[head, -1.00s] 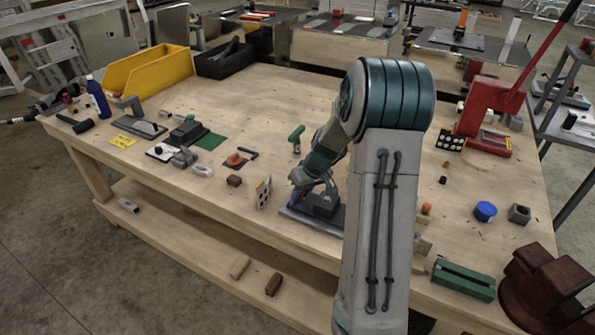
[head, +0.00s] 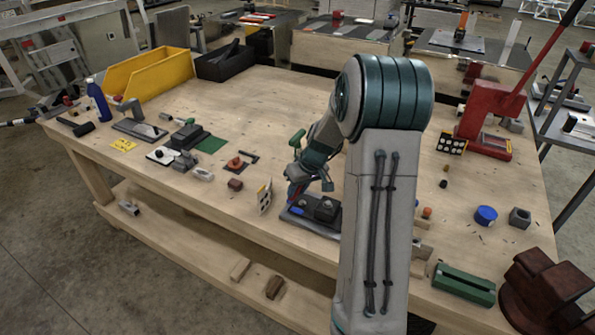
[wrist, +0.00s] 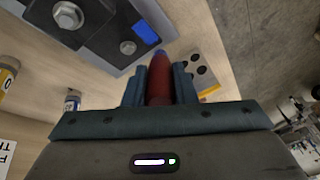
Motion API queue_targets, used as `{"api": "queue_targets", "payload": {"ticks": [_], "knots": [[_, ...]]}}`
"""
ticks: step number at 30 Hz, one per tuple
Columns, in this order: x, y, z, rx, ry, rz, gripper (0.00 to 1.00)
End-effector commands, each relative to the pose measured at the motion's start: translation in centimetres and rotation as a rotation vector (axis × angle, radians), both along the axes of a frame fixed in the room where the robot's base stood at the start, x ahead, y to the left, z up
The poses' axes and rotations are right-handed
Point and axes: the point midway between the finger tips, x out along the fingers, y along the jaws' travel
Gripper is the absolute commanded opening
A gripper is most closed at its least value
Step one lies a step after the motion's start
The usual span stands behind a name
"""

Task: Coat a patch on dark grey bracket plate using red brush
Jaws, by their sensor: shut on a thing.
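The dark grey bracket plate (head: 325,226) lies near the front edge of the bench, with dark raised blocks on it. The wrist view shows part of the plate (wrist: 100,60) with bolt heads. A blue patch (head: 297,211) shows on the plate's left part in the head view. My gripper (wrist: 160,82) is shut on the red brush (wrist: 159,85), whose tip is blue. In the head view my gripper (head: 296,188) is just above the plate's left end. The brush tip appears apart from the plate, but the gap is hard to judge.
A green-handled tool (head: 297,140) is behind my gripper. A blue round lid (head: 486,214) and a green block (head: 463,283) are to the right. The bench's back middle is clear.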

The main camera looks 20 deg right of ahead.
Motion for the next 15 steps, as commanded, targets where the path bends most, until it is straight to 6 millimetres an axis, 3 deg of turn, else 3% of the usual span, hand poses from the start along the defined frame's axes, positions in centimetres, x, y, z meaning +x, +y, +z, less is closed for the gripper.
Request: {"api": "queue_targets", "payload": {"ticks": [15], "knots": [[0.1, 0.5, 4.8, 0.0, 0.001, 0.009, 0.0]]}}
